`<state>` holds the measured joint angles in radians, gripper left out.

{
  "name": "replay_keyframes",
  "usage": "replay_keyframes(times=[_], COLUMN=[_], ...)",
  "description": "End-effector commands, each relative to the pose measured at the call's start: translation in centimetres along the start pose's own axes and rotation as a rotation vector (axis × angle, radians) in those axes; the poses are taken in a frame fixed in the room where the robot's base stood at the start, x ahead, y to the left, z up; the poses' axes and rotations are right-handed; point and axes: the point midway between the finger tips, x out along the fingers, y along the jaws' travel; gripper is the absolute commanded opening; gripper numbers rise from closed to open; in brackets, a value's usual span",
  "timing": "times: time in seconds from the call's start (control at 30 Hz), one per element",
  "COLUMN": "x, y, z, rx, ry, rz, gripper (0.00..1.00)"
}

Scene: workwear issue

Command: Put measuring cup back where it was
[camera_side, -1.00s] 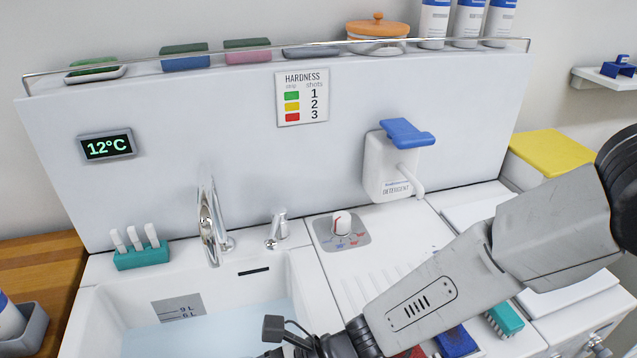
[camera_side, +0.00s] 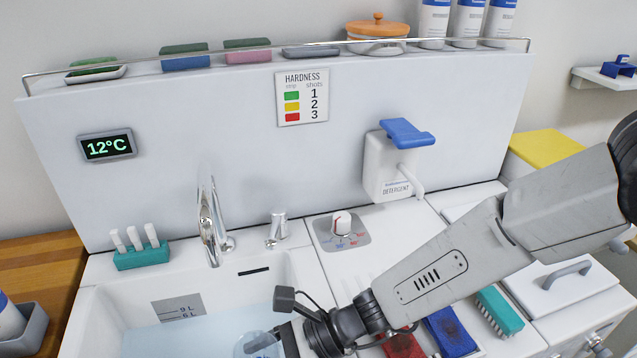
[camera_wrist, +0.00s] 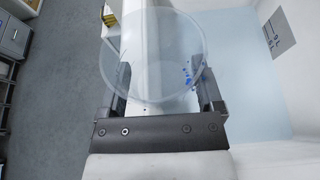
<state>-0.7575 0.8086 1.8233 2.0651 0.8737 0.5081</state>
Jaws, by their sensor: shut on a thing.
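A clear round measuring cup (camera_wrist: 152,45) with small blue marks fills the upper middle of the wrist view. It sits between the two dark fingers of my gripper (camera_wrist: 163,88), which is shut on it. In the side view, part of the cup (camera_side: 255,344) shows at the bottom edge, over the sink. My gripper (camera_side: 278,345) is to its right there, above the right part of the basin. The lower part of the cup is cut off by the frame.
The sink (camera_side: 272,290) holds water beneath the cup. A faucet (camera_side: 210,225) and a teal holder (camera_side: 142,257) stand behind it. A red brush (camera_side: 403,346), a blue brush (camera_side: 450,332) and a teal brush (camera_side: 500,312) lie to the right. A detergent dispenser (camera_side: 388,168) hangs on the back panel.

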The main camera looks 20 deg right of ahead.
Motion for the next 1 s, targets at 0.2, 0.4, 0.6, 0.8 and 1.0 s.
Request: replay_keyframes(times=[0.2,0.4,0.6,0.8,1.0], x=[-4.1,-9.7,-16.9,-24.6,-32.4], y=[-3.8,-7.9,-11.8,-14.4,-15.5], z=[0.9,0.9,0.4,-0.5,-1.7], rx=[0.019,0.083,0.157,0.236,0.314], ry=[-0.004,-0.008,-0.012,-0.016,-0.021], rz=[-0.05,-0.204,-0.386,-0.574,-0.763], gripper=[0.15,0.15,0.15,0.15,0.15])
